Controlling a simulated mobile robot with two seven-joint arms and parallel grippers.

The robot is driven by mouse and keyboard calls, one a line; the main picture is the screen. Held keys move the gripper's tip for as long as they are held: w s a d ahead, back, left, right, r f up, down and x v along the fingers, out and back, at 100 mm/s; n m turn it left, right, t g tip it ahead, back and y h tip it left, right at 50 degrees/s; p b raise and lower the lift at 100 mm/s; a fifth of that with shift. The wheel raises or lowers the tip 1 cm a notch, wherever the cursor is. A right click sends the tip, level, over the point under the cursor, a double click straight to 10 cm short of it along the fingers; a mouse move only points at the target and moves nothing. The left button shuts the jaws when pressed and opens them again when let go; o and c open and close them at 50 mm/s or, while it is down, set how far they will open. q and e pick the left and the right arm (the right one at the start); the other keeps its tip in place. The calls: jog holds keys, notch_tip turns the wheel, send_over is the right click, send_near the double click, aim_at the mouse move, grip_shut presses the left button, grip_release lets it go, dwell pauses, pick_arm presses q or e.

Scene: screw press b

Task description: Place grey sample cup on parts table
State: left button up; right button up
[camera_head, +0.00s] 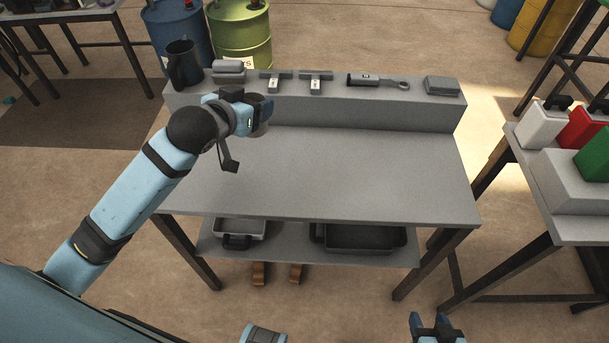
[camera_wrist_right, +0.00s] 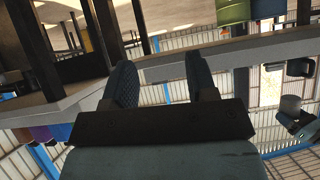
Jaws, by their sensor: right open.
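In the head view my left gripper (camera_head: 250,112) is over the back left of the grey table (camera_head: 350,170), in front of its raised ledge. It appears shut on the grey sample cup (camera_head: 263,106), which is partly hidden by the fingers. The cup (camera_wrist_right: 291,104) also shows in the right wrist view, at the right edge with the left gripper. I cannot tell whether the cup touches the table. My right gripper (camera_head: 430,319) is open and empty, low in front of the table; its fingers flank the wrist view.
The raised ledge (camera_head: 400,117) holds a dark jug (camera_head: 184,65), grey blocks, two T-shaped tools and a wrench-like tool (camera_head: 378,81). Trays (camera_head: 365,238) sit on the lower shelf. Another table with coloured containers (camera_head: 541,125) stands at right. The main tabletop is clear.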

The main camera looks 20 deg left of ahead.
pick_arm(q)
jog(key=shift+w+f, duration=0.1)
jog(key=shift+f, duration=0.45)
notch_tip(320, 180, down, 19)
jog(key=b, duration=0.2)
jog(key=shift+b, duration=0.3)
jog(key=o, duration=1)
jog(key=shift+c, duration=0.2)
